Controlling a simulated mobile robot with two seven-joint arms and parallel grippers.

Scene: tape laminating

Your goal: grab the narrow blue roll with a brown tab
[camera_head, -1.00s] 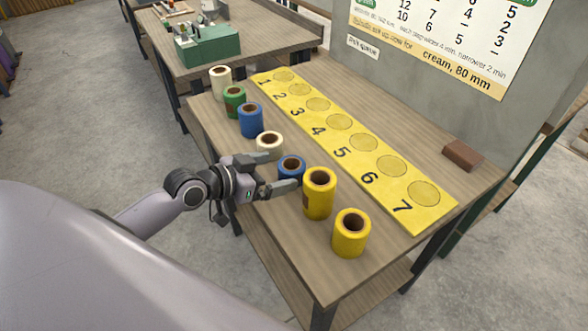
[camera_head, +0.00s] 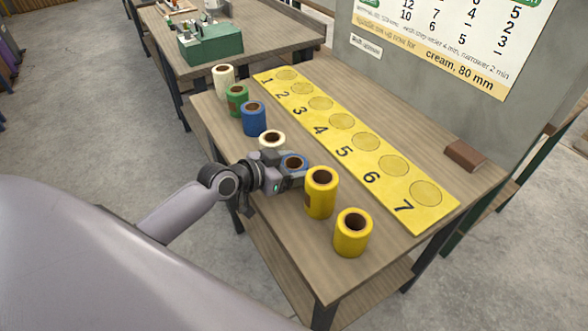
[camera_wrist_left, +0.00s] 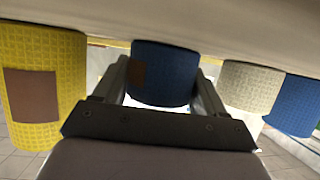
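The narrow blue roll (camera_head: 294,168) stands on the table between the cream roll and a yellow roll. In the left wrist view the narrow blue roll (camera_wrist_left: 165,75) shows a brown tab (camera_wrist_left: 138,73) on its left side. My left gripper (camera_head: 291,169) has one finger on each side of this roll. In the left wrist view the fingers (camera_wrist_left: 163,82) sit close against its sides, and the gripper looks shut on it. My right gripper is not in view.
A yellow roll (camera_head: 320,195) with a brown tab stands close on one side, a cream roll (camera_head: 271,139) on the other. Another yellow roll (camera_head: 352,235), a taller blue roll (camera_head: 253,121), a green roll and another cream roll share the row. A numbered yellow strip (camera_head: 320,120) lies behind.

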